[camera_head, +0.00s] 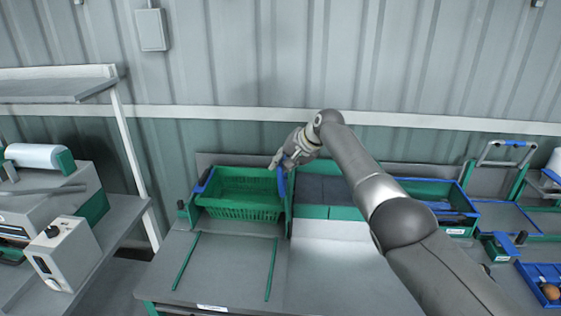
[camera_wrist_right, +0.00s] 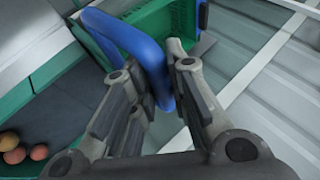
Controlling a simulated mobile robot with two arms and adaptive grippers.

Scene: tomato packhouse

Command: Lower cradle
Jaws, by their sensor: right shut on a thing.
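A green slatted crate (camera_head: 240,210) sits at the back of the grey bench, between blue side pieces that appear to belong to the cradle. The cradle's blue handle (camera_head: 282,184) is at the crate's right side. My right gripper (camera_head: 279,162) is at the top of this handle. In the right wrist view the blue handle (camera_wrist_right: 130,38) runs down between the fingers of my right gripper (camera_wrist_right: 164,85), which is shut on it. A green crate wall (camera_wrist_right: 178,33) shows behind it. The crate looks empty. My left gripper is not in view.
Two green rails (camera_head: 185,262) lie along the bench top (camera_head: 225,270) in front of the crate; the space between them is clear. A dark grey bed (camera_wrist_right: 62,95) with several tomatoes (camera_wrist_right: 12,141) lies beside the handle. A white box (camera_head: 65,250) stands at left.

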